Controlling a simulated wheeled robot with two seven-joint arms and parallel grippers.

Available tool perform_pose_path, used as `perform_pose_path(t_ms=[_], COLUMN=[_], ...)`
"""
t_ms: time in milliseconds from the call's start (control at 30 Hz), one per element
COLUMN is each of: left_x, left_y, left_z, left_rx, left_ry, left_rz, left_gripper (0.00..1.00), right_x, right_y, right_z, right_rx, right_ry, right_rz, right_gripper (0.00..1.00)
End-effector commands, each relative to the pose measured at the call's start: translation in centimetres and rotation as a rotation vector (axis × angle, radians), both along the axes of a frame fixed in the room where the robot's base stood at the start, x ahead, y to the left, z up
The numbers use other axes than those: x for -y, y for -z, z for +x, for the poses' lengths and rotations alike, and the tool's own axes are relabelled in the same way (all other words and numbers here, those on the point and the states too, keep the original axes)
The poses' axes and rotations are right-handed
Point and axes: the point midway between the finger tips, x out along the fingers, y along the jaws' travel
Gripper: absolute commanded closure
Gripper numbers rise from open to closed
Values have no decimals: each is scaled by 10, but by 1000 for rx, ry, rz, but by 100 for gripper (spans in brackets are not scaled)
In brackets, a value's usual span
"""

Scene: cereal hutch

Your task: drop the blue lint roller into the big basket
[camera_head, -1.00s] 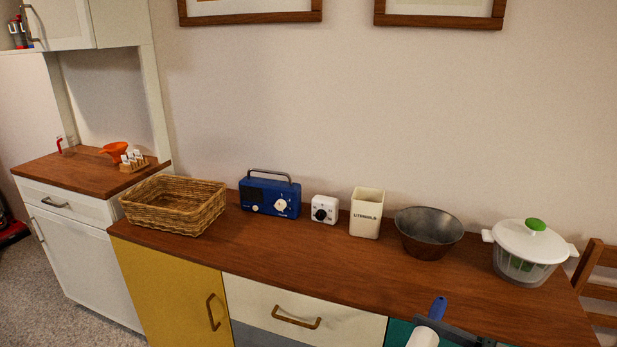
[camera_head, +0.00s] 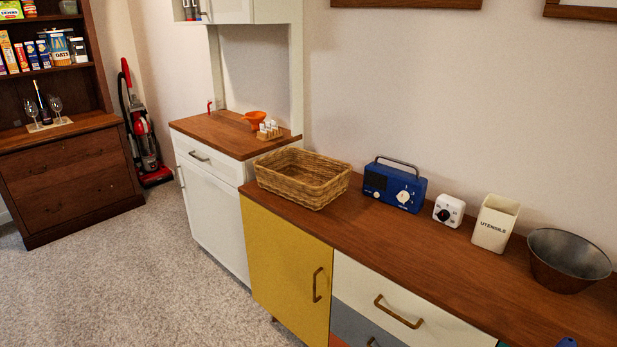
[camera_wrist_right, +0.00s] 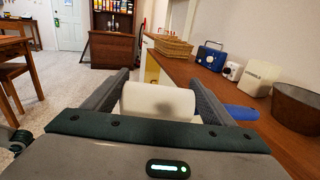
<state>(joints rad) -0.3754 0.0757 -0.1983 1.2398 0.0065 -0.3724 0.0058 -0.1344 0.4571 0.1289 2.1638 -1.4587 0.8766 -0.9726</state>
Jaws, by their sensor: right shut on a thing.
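The blue lint roller shows in the right wrist view as a white roll (camera_wrist_right: 158,102) between the fingers, with its blue handle (camera_wrist_right: 241,112) sticking out to the right. My right gripper (camera_wrist_right: 158,92) is shut on it. In the head view only the blue handle tip (camera_head: 566,342) shows at the bottom right edge; the gripper is out of that frame. The big wicker basket (camera_head: 318,197) stands at the left end of the wooden sideboard. It also shows in the right wrist view (camera_wrist_right: 172,46), ahead of the gripper. Its inside looks empty. My left gripper is not in view.
Right of the basket stand a blue radio (camera_head: 394,187), a white timer (camera_head: 449,210), a white utensils pot (camera_head: 495,223) and a metal bowl (camera_head: 567,261). A white hutch (camera_head: 215,205) with an orange funnel (camera_head: 254,118) is left. Carpet (camera_head: 150,270) lies clear in front.

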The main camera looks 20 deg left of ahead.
Motion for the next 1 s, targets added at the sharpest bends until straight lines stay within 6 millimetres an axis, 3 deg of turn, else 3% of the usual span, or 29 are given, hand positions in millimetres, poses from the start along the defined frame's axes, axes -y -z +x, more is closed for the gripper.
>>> perform_pose_path(t_ms=[667,1000], left_x=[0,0], left_y=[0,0], left_z=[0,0], left_rx=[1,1], left_ry=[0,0], left_rz=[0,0], left_gripper=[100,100], right_x=[-1,-11], right_y=[1,7], right_z=[0,1], right_rx=[-1,-9], right_ry=[12,191], right_rz=[-2,-9], right_gripper=[47,47])
